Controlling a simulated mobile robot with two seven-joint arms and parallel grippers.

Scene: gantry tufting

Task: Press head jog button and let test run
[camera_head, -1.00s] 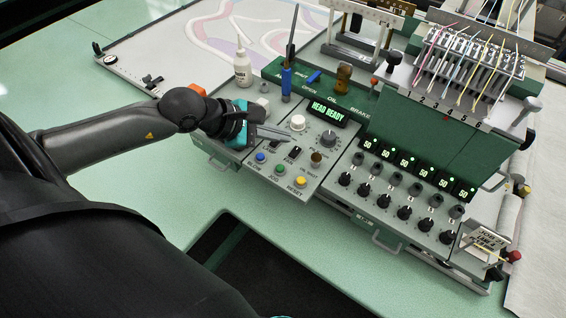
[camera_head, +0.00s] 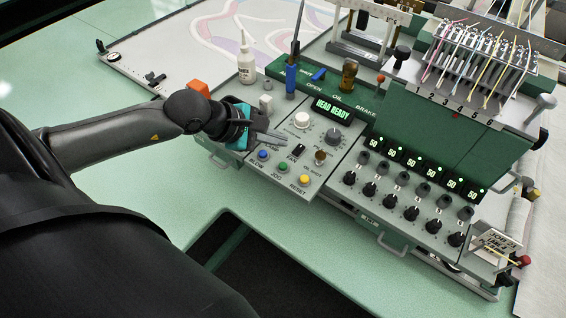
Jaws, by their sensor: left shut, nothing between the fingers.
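The green jog button (camera_head: 283,167) sits on the grey control panel (camera_head: 322,186), between the blue slow button (camera_head: 263,155) and the yellow reset button (camera_head: 304,180). The display (camera_head: 334,108) above reads HEAD READY. My left gripper (camera_head: 280,138) is shut and empty, with its fingertips over the panel's left part, above and behind the slow and jog buttons in the picture. It partly hides the lamp switch. I cannot tell its height above the panel. My right gripper is not in view.
A white bottle (camera_head: 246,63) and a blue-handled tool (camera_head: 291,75) stand behind the panel. Several black knobs (camera_head: 411,213) and lit 50 displays (camera_head: 431,171) lie to the right. The threaded head (camera_head: 474,62) stands at the upper right.

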